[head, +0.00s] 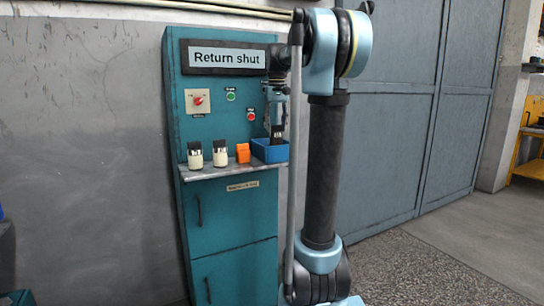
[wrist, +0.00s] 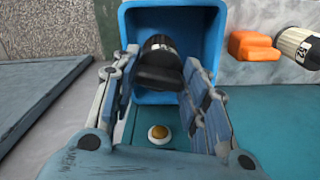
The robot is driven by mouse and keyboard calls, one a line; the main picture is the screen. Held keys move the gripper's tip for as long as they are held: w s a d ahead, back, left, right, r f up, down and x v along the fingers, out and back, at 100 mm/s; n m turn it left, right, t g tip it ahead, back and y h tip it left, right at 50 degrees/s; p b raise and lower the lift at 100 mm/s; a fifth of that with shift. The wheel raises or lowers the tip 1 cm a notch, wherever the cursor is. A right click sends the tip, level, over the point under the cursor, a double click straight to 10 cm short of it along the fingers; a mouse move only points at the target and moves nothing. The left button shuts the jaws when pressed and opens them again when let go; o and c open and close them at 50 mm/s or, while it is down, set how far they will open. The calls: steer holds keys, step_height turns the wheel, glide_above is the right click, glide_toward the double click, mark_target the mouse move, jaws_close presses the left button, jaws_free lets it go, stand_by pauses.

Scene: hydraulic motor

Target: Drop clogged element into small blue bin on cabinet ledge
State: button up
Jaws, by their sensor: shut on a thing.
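The small blue bin (head: 271,153) stands at the right end of the cabinet ledge. It also shows in the wrist view (wrist: 214,38), with its open top facing the camera. My gripper (head: 277,126) points down over the bin. In the wrist view my gripper (wrist: 157,72) is shut on a dark element (wrist: 158,78), which has a black end with pale markings. The element lines up with the bin's opening. Its lower end is hidden, so I cannot tell how far it reaches into the bin.
The ledge (head: 225,172) also holds an orange block (head: 243,153) beside the bin and two cream-and-black canisters (head: 195,155) further left.

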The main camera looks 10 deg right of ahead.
steer(key=o, duration=1.5)
step_height(320, 180, up, 12)
steer(key=shift+f, duration=0.1)
steer(key=s+f, duration=1.1)
steer(key=f, duration=0.4)
steer(key=s+f+t, duration=0.1)
steer(key=s+f, duration=1.1)
steer(key=f, duration=0.2)
steer(key=s+f+t, duration=0.1)
steer(key=s+f, duration=1)
steer(key=f, duration=0.4)
steer(key=shift+s+f, duration=0.3)
steer(key=shift+s, duration=0.05)
